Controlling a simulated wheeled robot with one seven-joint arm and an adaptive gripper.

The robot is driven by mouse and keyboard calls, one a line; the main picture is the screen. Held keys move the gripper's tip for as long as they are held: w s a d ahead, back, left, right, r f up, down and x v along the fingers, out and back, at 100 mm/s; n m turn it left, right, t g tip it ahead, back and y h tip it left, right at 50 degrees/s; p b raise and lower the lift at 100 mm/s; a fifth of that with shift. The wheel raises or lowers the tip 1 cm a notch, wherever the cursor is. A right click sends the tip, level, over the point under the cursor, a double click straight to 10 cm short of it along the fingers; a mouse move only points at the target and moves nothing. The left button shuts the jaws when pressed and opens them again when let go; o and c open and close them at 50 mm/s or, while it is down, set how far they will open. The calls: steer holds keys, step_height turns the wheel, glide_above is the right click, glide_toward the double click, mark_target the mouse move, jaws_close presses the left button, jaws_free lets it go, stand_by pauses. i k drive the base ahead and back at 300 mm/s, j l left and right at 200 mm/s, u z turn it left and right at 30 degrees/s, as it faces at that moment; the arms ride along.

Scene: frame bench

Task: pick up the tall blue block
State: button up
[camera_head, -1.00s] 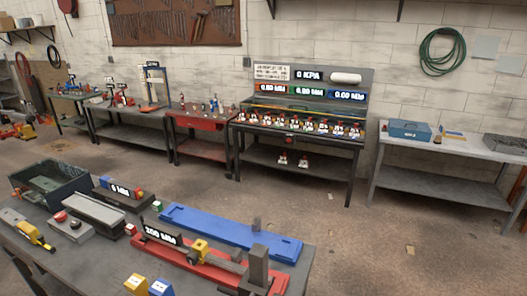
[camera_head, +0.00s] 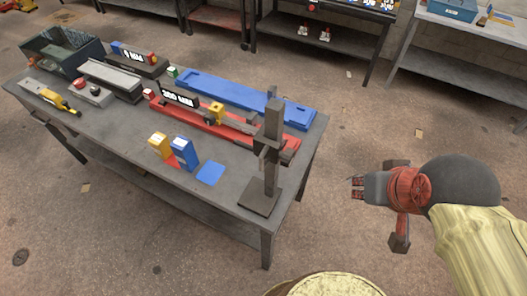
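The tall blue block (camera_head: 185,153) stands upright near the front edge of the dark bench (camera_head: 130,147). It has a pale top with small dark marks. A yellow block (camera_head: 159,146) stands just left of it, with a low red piece (camera_head: 173,161) between them. My gripper (camera_head: 356,188) is off the bench's right side, over the floor, well apart from the blue block and pointing left. Its fingers are too small here to tell whether they are open. I see nothing held in it.
A dark upright post on a square base (camera_head: 260,198) stands at the bench's right corner, between my gripper and the blue block. A flat blue square (camera_head: 210,173) lies right of the block. A red vise-like fixture (camera_head: 240,134) and long blue tray (camera_head: 235,92) lie behind.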

mark_target(182, 147)
steer(key=u, duration=1.45)
